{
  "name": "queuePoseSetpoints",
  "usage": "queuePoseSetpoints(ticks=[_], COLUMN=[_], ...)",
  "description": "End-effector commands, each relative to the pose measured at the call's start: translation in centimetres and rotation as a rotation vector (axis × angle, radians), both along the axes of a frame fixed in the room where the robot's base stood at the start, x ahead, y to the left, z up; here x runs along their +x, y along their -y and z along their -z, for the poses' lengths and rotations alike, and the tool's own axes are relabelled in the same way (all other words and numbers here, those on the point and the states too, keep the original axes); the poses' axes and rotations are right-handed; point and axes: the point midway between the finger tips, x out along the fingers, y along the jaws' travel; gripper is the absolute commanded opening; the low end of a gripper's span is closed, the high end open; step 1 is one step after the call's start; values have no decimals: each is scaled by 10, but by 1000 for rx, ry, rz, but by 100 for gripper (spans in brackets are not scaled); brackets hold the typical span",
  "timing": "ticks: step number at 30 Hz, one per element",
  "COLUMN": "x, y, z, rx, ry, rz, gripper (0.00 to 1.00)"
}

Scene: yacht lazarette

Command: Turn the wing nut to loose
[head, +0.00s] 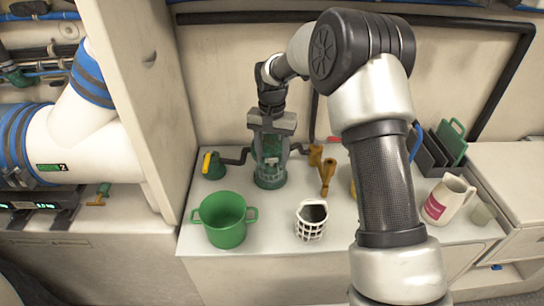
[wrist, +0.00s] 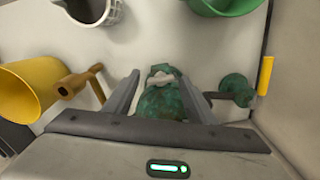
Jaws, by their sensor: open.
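A green-patinated strainer (head: 270,180) stands upright on the white counter, with pipes running out to both sides. In the wrist view its domed green top (wrist: 163,103) sits between my fingers. A small pale piece on that top, which looks like the wing nut (wrist: 160,74), lies close to the fingertips. My gripper (wrist: 158,78) is open, with one finger on each side of the strainer's top. In the head view my gripper (head: 271,145) points down over the strainer and hides the wing nut. I cannot tell whether the fingers touch anything.
A green pot (head: 225,222) and a white basket (head: 311,222) stand in front. A yellow-handled valve (head: 209,163) is left of the strainer, a bronze fitting (head: 328,174) right. A cabinet wall rises at left.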

Motion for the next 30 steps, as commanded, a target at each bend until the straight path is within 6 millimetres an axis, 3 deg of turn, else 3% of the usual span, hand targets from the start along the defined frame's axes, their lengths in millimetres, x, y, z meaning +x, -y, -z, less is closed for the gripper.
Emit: queuePoseSetpoints(ticks=[9, 16, 30], x=[0, 0, 0], y=[0, 0, 0], z=[2, 2, 0], rx=[0, 0, 0], ry=[0, 0, 0], rz=[0, 0, -121], gripper=[49, 11, 11])
